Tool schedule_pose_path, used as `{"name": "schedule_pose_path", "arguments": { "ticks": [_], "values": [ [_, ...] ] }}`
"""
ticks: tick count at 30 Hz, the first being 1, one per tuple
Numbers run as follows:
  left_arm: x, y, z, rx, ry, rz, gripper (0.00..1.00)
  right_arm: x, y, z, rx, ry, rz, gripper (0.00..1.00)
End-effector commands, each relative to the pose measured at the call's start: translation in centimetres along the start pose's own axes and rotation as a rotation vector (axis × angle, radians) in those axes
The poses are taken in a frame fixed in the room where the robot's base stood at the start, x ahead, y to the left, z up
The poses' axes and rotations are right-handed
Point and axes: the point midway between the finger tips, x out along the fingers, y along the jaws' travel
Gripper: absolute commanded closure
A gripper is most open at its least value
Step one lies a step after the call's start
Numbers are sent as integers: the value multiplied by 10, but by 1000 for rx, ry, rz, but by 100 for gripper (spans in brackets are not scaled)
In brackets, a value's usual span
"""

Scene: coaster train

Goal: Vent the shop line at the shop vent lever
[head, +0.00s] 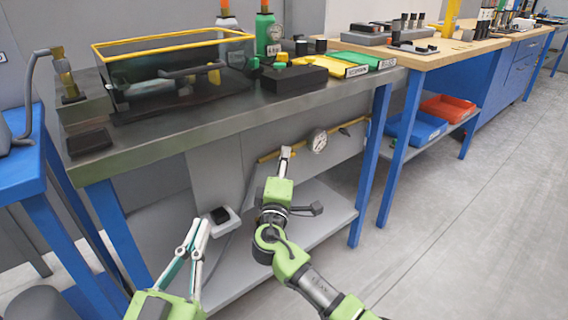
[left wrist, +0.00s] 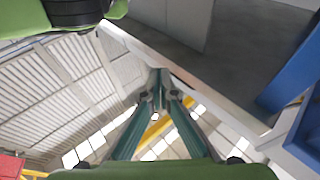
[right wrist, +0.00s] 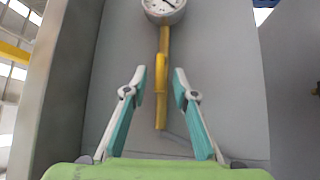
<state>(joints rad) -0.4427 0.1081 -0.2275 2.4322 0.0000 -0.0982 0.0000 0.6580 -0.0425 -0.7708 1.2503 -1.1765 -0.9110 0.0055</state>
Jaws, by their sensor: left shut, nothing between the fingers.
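A yellow pipe (head: 268,157) with a round white gauge (head: 318,141) runs along the grey panel under the bench. In the right wrist view the gauge (right wrist: 165,8) is at the top, and a thicker yellow lever-like bar (right wrist: 161,75) lies below it. My right gripper (head: 286,153) is at the pipe, left of the gauge. In its wrist view the fingers (right wrist: 159,80) are open, one on each side of the yellow bar; contact is not visible. My left gripper (head: 202,224) is shut and empty, low in front of the bench.
The metal bench (head: 150,142) carries a yellow-rimmed tank (head: 170,42), a black block (head: 294,79) and yellow and green trays. A lower shelf (head: 310,215) holds a white box with a black top (head: 222,215). The floor at right (head: 470,220) is clear.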

Motion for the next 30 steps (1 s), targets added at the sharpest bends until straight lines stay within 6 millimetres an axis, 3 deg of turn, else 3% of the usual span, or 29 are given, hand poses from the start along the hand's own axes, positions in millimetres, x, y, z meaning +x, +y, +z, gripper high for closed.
{"name": "schedule_pose_path", "arguments": {
  "ticks": [7, 10, 20, 26, 30],
  "values": [
    [0, 0, -1, 0, 3, 0, 100, 0, 0, 0, 0, 0, 0, 74],
    [0, 0, 0, 0, 2, 0, 100, 0, 0, 0, 0, 0, 0, 100],
    [0, 0, -1, 0, 10, 0, 100, 0, -1, 0, -3, 1, 2, 100],
    [-1, 4, -28, -6, 141, 8, 100, 0, -3, 1, -15, 4, 14, 100],
    [-9, 7, -58, -12, 293, 14, 100, 0, -5, 1, -31, 8, 29, 100]
  ]
}}
